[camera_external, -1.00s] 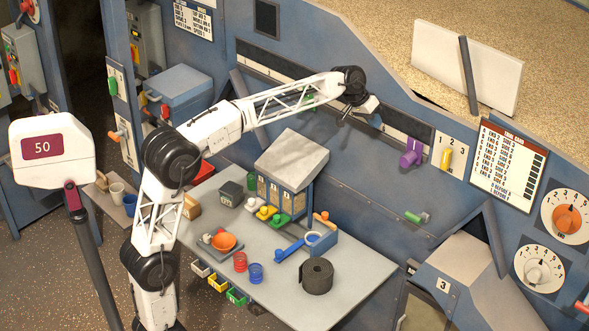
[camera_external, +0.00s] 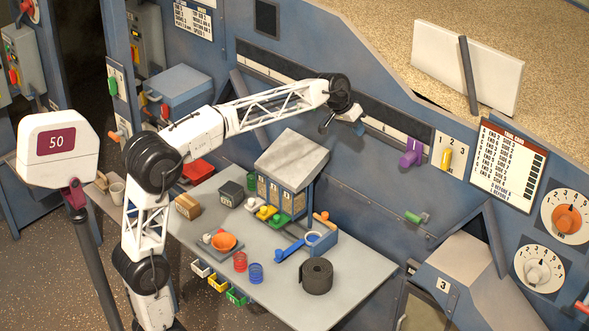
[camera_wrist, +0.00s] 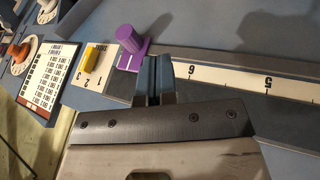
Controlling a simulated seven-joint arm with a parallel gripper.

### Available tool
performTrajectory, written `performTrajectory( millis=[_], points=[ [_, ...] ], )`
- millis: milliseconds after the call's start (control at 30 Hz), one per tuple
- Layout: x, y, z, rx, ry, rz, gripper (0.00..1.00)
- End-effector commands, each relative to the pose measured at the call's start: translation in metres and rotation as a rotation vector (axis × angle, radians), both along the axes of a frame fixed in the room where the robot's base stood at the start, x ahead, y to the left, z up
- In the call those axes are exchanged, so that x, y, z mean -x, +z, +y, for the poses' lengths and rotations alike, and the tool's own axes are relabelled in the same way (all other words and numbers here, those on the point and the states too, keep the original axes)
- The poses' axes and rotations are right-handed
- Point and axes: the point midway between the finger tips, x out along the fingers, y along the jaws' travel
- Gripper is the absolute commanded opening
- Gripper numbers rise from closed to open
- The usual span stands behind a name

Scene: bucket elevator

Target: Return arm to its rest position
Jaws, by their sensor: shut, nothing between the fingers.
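My gripper (camera_external: 325,127) is at the end of my white arm, in front of the blue wall panel above the workbench (camera_external: 345,268). In the wrist view my gripper (camera_wrist: 154,72) has its two blue fingers shut together with nothing between them. A purple knob (camera_external: 411,153) on the long scale strip stands to the right of my gripper, apart from it. In the wrist view the purple knob (camera_wrist: 129,40) is just beyond the fingers, to the left. The fingertips are small and blurred in the external view.
A yellow switch (camera_external: 446,158) and dials line the panel at right. A scale head reading 50 (camera_external: 58,150) stands at left.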

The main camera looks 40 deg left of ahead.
Motion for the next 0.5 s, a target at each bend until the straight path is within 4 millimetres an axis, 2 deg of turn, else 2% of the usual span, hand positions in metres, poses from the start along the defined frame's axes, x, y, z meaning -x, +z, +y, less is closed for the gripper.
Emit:
performTrajectory(
  millis=[33, 500],
  points=[
    [0.015, -0.003, 0.006, -0.009, 0.005, 0.003, 0.00],
    [0.151, -0.058, 0.058, -0.118, 0.047, 0.043, 0.00]
  ],
)
